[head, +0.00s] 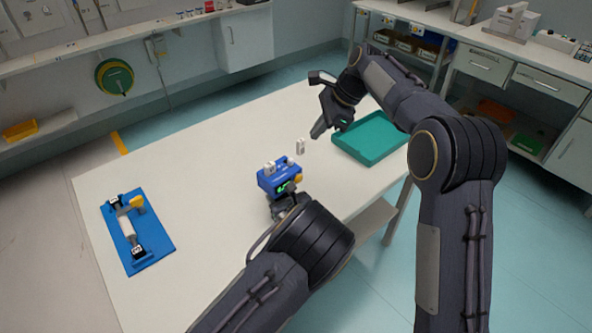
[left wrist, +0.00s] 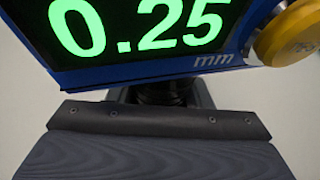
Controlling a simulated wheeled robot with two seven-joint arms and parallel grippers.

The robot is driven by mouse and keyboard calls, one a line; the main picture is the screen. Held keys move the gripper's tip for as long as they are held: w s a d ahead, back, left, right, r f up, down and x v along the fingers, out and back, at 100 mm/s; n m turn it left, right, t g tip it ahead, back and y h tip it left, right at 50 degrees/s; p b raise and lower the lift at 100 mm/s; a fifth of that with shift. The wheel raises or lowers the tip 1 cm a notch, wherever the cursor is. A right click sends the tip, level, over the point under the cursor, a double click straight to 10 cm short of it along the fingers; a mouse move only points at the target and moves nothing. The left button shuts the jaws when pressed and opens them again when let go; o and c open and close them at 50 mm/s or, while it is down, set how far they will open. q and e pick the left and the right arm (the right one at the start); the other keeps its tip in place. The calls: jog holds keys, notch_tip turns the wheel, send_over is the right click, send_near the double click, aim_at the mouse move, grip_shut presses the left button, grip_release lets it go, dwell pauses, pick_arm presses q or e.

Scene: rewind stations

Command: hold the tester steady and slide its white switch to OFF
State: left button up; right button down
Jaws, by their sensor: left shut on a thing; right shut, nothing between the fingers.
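The blue tester (head: 278,180) stands on the white table, with a lit green display on its near face and white parts on top. In the left wrist view the tester (left wrist: 235,62) fills the top, reading 0.25 mm, with a yellow knob (left wrist: 290,35) at right. I cannot tell which white part is the switch, or its position. My left gripper (head: 284,200) is shut on the tester from the near side; its dark finger (left wrist: 155,125) shows close below the display. My right gripper (head: 317,130) is shut and empty, above the table beyond the tester and apart from it.
A small white piece (head: 300,146) is just beyond the tester, near my right gripper. A teal tray (head: 371,151) lies at the table's right. A blue board (head: 156,246) with a white roller and yellow part lies at left. The table (head: 205,155) between is clear.

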aim_at(292, 166)
jog(key=s+d+f+n+t, duration=0.2)
jog(key=s+n+t, duration=0.3)
jog(key=s, duration=0.6)
jog(key=shift+s+d+n+t+y, duration=0.3)
jog(key=shift+s+n+t, duration=0.1)
jog(key=shift+n, duration=0.4)
jog(key=x, duration=1)
jog(key=shift+w+a+f, duration=0.1)
jog(key=shift+f, duration=0.1)
pick_arm(q)
jog(key=shift+f, duration=0.1)
pick_arm(e)
jog(key=shift+w+a+r, duration=0.15)
jog(key=shift+w+a, duration=0.65)
jog(key=shift+w, duration=0.15)
jog(key=shift+w+a, duration=0.35)
jog(key=shift+w, duration=0.15)
